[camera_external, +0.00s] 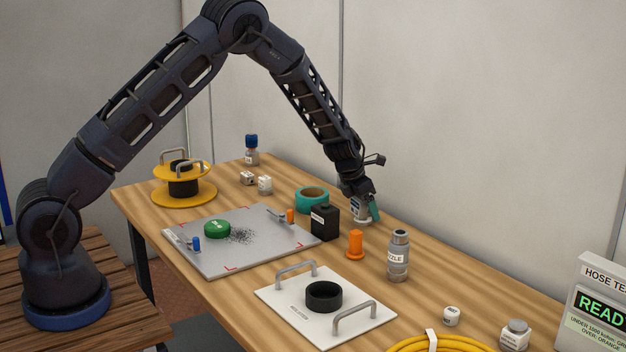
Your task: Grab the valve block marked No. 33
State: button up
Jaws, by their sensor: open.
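My gripper (364,208) points down over the back right part of the wooden table, just right of the teal ring. Small white pieces with dark markings stand elsewhere: two at the back left (247,178) (265,184), one at the front right (451,316), and one with a grey cap (515,335). No number 33 is legible, so I cannot tell which is the valve block.
Near my gripper stand a teal ring (312,199), a black box (325,223), an orange piece (355,245) and a grey nozzle bottle (398,256). A metal plate (205,255), a white handled plate (290,315), a yellow reel (183,198) and a yellow hose (450,343) take up more room.

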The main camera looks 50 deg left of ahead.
jog(key=shift+r, duration=0.1)
jog(key=c, duration=1.5)
